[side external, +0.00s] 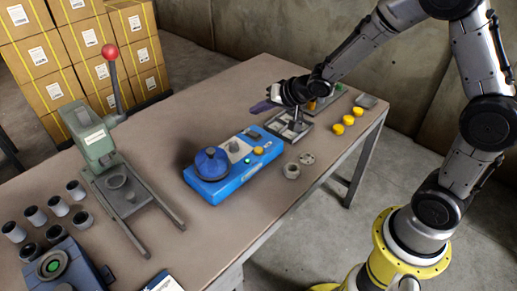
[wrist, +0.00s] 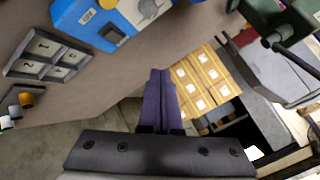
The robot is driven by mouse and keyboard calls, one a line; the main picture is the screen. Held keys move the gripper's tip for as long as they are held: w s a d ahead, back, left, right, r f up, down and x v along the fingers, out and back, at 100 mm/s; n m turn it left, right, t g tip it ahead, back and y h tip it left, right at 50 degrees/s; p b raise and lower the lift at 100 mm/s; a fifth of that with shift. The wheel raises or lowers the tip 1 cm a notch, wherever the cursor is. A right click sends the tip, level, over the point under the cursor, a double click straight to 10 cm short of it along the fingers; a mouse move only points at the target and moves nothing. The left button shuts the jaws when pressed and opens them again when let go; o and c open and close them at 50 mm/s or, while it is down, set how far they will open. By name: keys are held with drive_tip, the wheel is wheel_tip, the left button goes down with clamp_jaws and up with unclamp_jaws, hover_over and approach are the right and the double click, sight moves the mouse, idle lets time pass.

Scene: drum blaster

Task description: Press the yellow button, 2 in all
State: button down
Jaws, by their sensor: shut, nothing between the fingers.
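The blue device (side external: 215,188) sits on the table, with a dark blue dome at its left end and a small yellow button (side external: 258,150) on its right part. Part of the blue device (wrist: 70,12) shows at the top of the wrist view; I cannot clearly make out the button there. My gripper (side external: 261,107) is behind the device, its purple fingers pointing left, apart from the button. In the wrist view the purple fingers of my gripper (wrist: 160,75) are together with nothing between them.
A grey tray with numbered compartments (wrist: 45,55) lies beside the device. Several yellow round pieces (side external: 349,120) lie near the table's right edge. A green press with a red-knobbed lever (side external: 93,137) and several dark cylinders (side external: 58,206) stand left. Stacked boxes (side external: 40,55) are behind.

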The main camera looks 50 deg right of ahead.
sight(261, 151)
drive_tip(key=f, duration=0.2)
drive_tip(key=shift+s+d+f+g, duration=0.25)
drive_tip(key=shift+f+g, duration=0.05)
drive_tip(key=shift+f, duration=0.1)
drive_tip(key=shift+f, duration=4.4)
drive_tip(key=shift+f, duration=0.2)
drive_tip(key=shift+f, duration=0.25)
drive_tip(key=shift+f, duration=0.45)
drive_tip(key=shift+r, duration=0.9)
